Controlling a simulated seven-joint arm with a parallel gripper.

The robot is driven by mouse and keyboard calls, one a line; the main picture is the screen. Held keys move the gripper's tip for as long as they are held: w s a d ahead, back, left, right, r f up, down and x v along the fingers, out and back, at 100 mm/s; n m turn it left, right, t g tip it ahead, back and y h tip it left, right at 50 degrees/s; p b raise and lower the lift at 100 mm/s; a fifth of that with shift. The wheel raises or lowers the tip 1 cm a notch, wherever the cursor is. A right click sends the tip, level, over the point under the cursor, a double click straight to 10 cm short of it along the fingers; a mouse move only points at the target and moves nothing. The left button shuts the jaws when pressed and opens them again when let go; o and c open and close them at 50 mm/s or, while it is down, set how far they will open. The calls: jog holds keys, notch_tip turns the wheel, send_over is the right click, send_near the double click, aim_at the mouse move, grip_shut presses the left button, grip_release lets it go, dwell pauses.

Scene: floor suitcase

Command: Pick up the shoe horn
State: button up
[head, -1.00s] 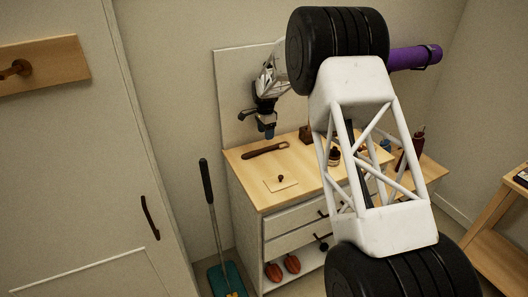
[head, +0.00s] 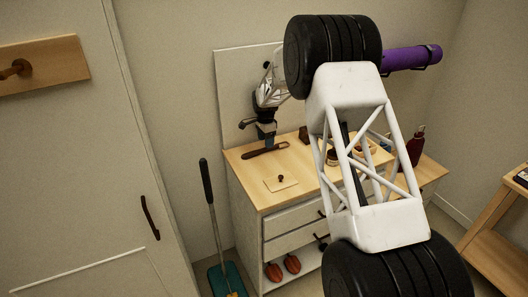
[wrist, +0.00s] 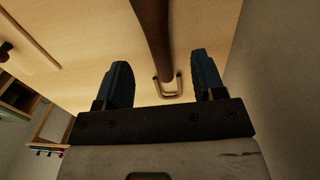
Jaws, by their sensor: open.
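The shoe horn (head: 264,150) is a long dark brown piece lying on the wooden top of the dresser, near its back left. In the wrist view the shoe horn (wrist: 154,35) runs from the top edge down to between the fingers, with a metal loop (wrist: 168,88) at its near end. My gripper (head: 266,142) is just above it in the head view. In the wrist view my gripper (wrist: 162,82) is open, with one blue finger on each side of the shoe horn's looped end. I cannot tell the exact height gap.
The dresser top (head: 245,165) also holds a small light plate with a dark knob (head: 281,178) in front of the shoe horn. A red bottle (head: 415,146) stands at the right. A wall panel (head: 228,92) rises behind. My arm hides part of the dresser's right side.

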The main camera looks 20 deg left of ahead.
jog(key=shift+s+f, duration=0.1)
jog(key=shift+f, duration=1.8)
jog(key=c, duration=1)
jog(key=shift+r, duration=0.15)
jog(key=shift+r, duration=1.4)
jog(key=shift+s+d+r, duration=0.1)
jog(key=shift+d+r, duration=0.05)
jog(key=shift+r, duration=0.15)
jog(key=s+d, duration=0.2)
jog(key=s, duration=0.2)
jog(key=s+d+r, duration=0.1)
jog(key=s+d, duration=0.2)
jog(key=s, duration=0.2)
jog(key=s+d, duration=0.2)
jog(key=s, duration=0.2)
jog(key=shift+s+d+r, duration=0.15)
jog(key=shift+s+d, duration=0.2)
